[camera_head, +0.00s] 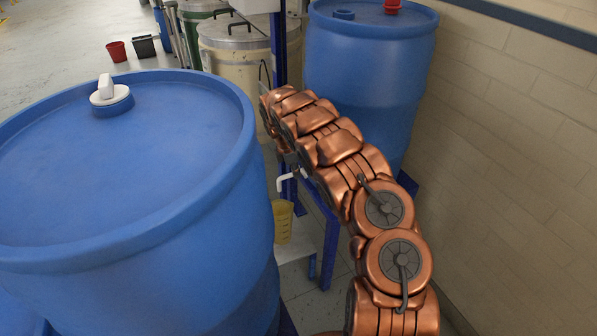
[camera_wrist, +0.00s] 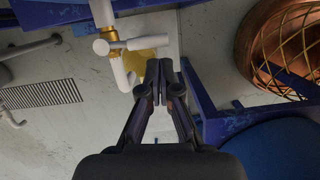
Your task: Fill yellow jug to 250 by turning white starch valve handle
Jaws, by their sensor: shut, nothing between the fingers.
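The yellow jug (camera_head: 283,222) stands on a pale ledge below a white spout (camera_head: 284,183), partly hidden by the blue drum in the head view. Its yellow edge also shows behind the valve in the wrist view (camera_wrist: 150,56). The white valve handle (camera_wrist: 146,42) sits on a pipe with brass fittings. My gripper (camera_wrist: 163,66) is shut and empty, its fingertips just below and right of the handle in the picture; I cannot tell if they touch. In the head view my gripper is hidden. The jug's fill level is unreadable.
A large blue drum (camera_head: 130,170) fills the left foreground. Another blue drum (camera_head: 365,75) stands behind my arm by the brick wall (camera_head: 510,150). Blue frame posts (camera_head: 330,240) stand near the jug. Buckets (camera_head: 116,51) stand far back. A floor grate (camera_wrist: 40,94) shows in the wrist view.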

